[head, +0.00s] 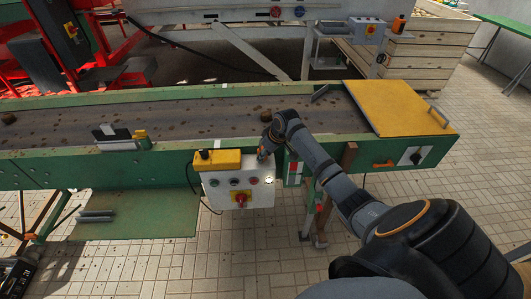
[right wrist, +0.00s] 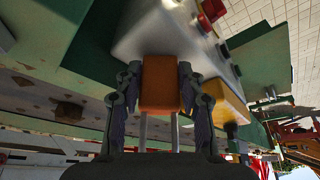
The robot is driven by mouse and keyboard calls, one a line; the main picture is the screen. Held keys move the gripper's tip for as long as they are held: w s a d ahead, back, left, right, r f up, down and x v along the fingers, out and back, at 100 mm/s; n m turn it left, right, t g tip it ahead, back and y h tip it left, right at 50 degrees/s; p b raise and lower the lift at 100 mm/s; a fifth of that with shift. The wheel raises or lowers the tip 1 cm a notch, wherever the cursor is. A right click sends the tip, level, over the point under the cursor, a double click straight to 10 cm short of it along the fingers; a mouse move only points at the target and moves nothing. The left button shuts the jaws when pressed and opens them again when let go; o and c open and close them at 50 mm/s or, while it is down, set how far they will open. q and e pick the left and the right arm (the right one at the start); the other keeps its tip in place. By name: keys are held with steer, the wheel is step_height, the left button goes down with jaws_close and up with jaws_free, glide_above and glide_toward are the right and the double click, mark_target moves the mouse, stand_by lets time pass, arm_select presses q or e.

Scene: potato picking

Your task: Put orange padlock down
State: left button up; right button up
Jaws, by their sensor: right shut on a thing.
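The orange padlock (right wrist: 160,82) is between the fingers of my right gripper (right wrist: 160,92) in the right wrist view, with its two metal shackle bars toward the palm. The fingers are shut on its sides. In the head view my right gripper (head: 264,152) is at the upper right edge of the white control box, and the padlock is hidden or too small to make out there. In the right wrist view the white box (right wrist: 150,40) is just beyond the padlock; I cannot tell whether they touch. A dark part at the head view's lower left corner may be my left arm; no fingers are clear.
The control box (head: 258,190) has buttons, a red knob (head: 240,199) and a yellow cover (head: 218,160). It hangs on the green conveyor (head: 330,150). Brown lumps lie on the belt (head: 210,112). A yellow plate (head: 395,105) covers the conveyor's right end. Tiled floor lies in front.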

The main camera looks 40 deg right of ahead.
steer(key=shift+f, duration=0.1)
steer(key=o, duration=1.2)
steer(key=b+v, duration=0.1)
steer(key=v, duration=1.1)
steer(key=shift+s, duration=0.1)
